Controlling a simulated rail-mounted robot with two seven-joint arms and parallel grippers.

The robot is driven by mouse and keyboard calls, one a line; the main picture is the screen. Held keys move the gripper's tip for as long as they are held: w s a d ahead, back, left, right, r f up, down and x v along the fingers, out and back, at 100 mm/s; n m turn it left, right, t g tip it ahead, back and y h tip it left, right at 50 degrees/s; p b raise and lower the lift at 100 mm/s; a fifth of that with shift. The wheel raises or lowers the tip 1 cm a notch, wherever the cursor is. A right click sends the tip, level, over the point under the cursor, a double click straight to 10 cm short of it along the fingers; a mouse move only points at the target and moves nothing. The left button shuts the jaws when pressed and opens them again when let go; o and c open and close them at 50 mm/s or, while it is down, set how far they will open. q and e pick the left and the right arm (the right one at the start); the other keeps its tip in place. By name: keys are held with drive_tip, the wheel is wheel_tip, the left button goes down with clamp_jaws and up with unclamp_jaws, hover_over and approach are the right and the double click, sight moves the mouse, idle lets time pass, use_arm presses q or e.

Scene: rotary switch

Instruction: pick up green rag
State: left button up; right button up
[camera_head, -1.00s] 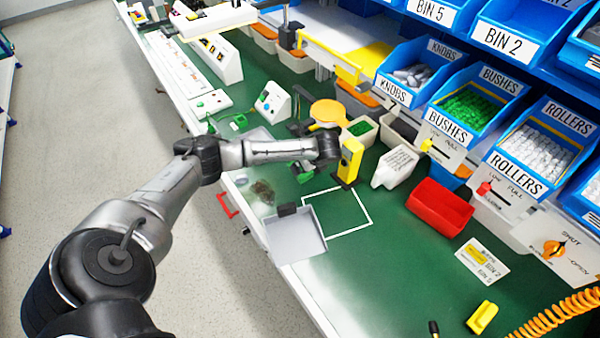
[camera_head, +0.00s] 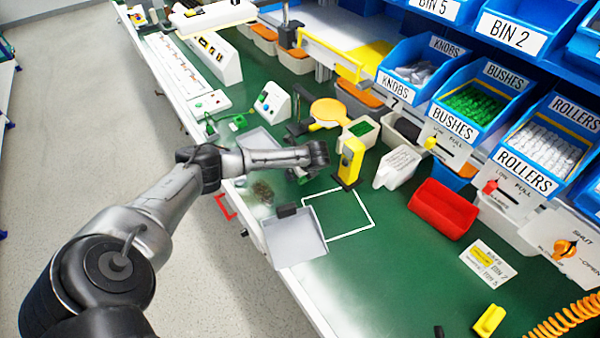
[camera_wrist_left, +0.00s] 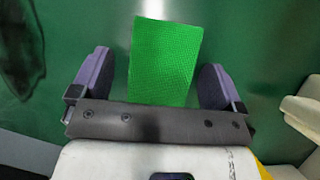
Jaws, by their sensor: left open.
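The green rag (camera_wrist_left: 165,58) is a bright green, textured rectangle in the left wrist view. It lies over the darker green bench top, between the spread fingers. My left gripper (camera_wrist_left: 158,72) is open, with one dark finger on each side of the rag and a gap on both sides. My right gripper is in neither view.
A yellow upright block (camera_head: 350,160) stands close right of my left wrist. A grey tray (camera_head: 294,240) sits at the bench edge, beside a white outlined square (camera_head: 350,233). A red bin (camera_head: 442,208) and white bin (camera_head: 397,167) stand further right.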

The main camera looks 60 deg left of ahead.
use_arm(q)
drive_tip(key=shift+c, duration=0.2)
drive_tip(key=c, duration=1)
drive_tip(key=shift+o, duration=0.2)
drive_tip(key=shift+r, duration=0.15)
drive_tip(key=shift+r+p, duration=0.3)
drive_tip(key=shift+r, duration=0.3)
wheel_tip(320, 180, up, 2)
drive_tip(key=shift+r+p, duration=0.2)
drive_tip(key=shift+p, duration=0.25)
drive_tip(key=d, duration=0.6)
drive_tip(key=w+d+p, duration=0.1)
drive_tip(key=d, duration=0.5)
drive_tip(key=d+p, duration=0.1)
drive_tip(key=d, duration=0.5)
drive_tip(key=shift+w+f, duration=0.15)
drive_tip(key=shift+w, duration=0.1)
